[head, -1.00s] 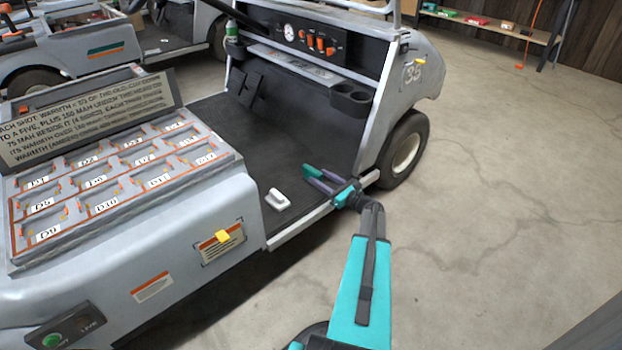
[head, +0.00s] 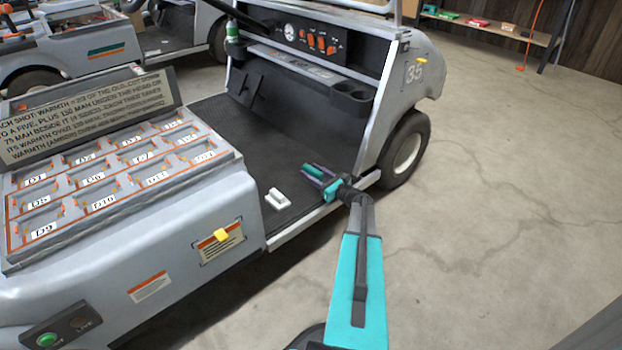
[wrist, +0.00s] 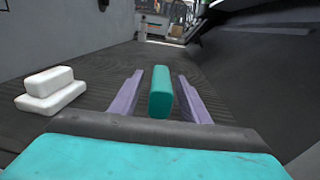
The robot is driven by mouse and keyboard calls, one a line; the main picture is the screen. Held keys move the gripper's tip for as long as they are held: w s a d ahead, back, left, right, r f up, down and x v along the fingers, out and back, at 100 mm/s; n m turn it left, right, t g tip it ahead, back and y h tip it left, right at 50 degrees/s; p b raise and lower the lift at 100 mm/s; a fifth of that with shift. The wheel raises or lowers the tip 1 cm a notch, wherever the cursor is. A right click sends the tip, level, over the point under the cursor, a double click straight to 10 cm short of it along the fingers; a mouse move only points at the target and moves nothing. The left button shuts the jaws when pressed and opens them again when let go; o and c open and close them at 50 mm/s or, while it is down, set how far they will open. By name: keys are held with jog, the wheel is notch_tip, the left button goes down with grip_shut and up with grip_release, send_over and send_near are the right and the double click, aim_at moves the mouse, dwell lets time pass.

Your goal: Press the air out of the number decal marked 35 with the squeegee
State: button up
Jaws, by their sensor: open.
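The number decal marked 35 (head: 415,72) is on the grey side of the cart's front cowl, above the front wheel. My gripper (head: 317,178) is low over the cart's black floor, its purple fingers open. In the wrist view, a teal block (wrist: 160,93) stands between the open fingers (wrist: 161,98), with gaps on both sides. It looks like the squeegee's handle; its lower part is hidden. A white stepped block (head: 278,198) rests on the cart floor to the left of my gripper. It also shows in the wrist view (wrist: 52,90).
The cart's tray of labelled compartments (head: 115,175) and a text board (head: 90,115) are at left. Cup holders (head: 352,95) stick out beneath the dash, above my gripper. The front wheel (head: 405,148) is close right of my arm. Concrete floor (head: 500,200) is clear to the right.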

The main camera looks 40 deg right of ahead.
aim_at(313, 170)
dwell(0.4)
grip_shut()
jog(key=shift+r, duration=0.1)
jog(key=shift+r+p, duration=0.3)
jog(key=shift+r, duration=0.15)
jog(key=r, duration=0.1)
jog(key=r+p, duration=0.1)
jog(key=r, duration=0.1)
jog(key=shift+s, duration=0.3)
jog(key=s+a+p, duration=0.3)
jog(key=s, duration=1.2)
jog(key=shift+a+r, duration=0.3)
jog(key=shift+r, duration=0.15)
